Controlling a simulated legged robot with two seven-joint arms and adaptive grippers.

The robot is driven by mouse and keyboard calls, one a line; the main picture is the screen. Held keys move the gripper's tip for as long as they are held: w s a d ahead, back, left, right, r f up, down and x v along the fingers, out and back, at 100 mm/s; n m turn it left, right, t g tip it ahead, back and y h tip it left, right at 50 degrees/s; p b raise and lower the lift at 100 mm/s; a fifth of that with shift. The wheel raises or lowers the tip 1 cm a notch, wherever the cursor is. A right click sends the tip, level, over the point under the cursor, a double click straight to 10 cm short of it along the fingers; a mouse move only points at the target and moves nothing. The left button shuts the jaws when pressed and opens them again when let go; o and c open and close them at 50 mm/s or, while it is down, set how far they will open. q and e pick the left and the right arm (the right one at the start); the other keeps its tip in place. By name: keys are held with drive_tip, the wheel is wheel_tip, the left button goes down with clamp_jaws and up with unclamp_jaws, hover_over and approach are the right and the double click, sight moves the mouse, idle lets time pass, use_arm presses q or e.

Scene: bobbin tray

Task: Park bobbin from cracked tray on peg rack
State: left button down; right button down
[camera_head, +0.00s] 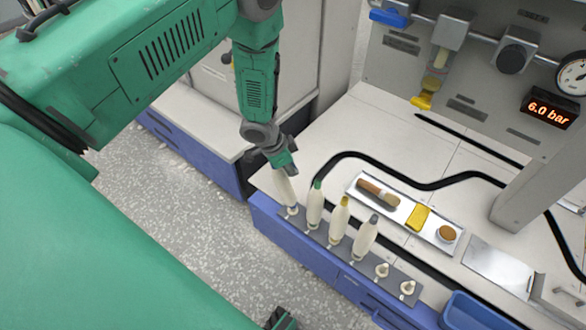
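My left gripper (284,169) is at the left end of a grey peg rack (338,252) on the bench's front edge. It is shut on the top of a pale bobbin (286,190), which leans left, its lower end at the leftmost peg; whether it is seated there I cannot tell. Beside it stand a green-topped bobbin (315,208), a yellow-topped bobbin (339,220) and a grey-topped bobbin (364,240). Two pegs at the right end are bare. A blue tray (478,312) is partly cut off at bottom right; no crack shows. A green and dark piece (281,319), perhaps my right gripper, shows at the bottom edge.
A silver tray (364,204) behind the rack holds a brush (378,191), a yellow sponge (417,217) and a round brown item (446,234). A black hose (425,185) crosses the bench. A grey post (530,186) stands at right. Bench surface is clear at back left.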

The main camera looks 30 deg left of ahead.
sight(284, 186)
use_arm(q)
drive_tip(key=shift+f+b, duration=0.5)
drive_tip(key=shift+f, duration=0.45)
drive_tip(key=shift+r, duration=0.1)
idle(0.4)
drive_tip(key=shift+r+p, duration=0.65)
drive_tip(key=shift+p, duration=0.25)
drive_tip(key=shift+p, duration=0.3)
drive_tip(key=shift+f+b, duration=0.55)
drive_tip(key=shift+f, duration=0.3)
idle(0.7)
drive_tip(key=shift+s+d+f, duration=0.1)
drive_tip(key=shift+s+f, duration=0.15)
drive_tip(key=shift+f, duration=0.1)
drive_tip(key=c, duration=2.2)
unclamp_jaws()
drive_tip(key=shift+o, duration=0.2)
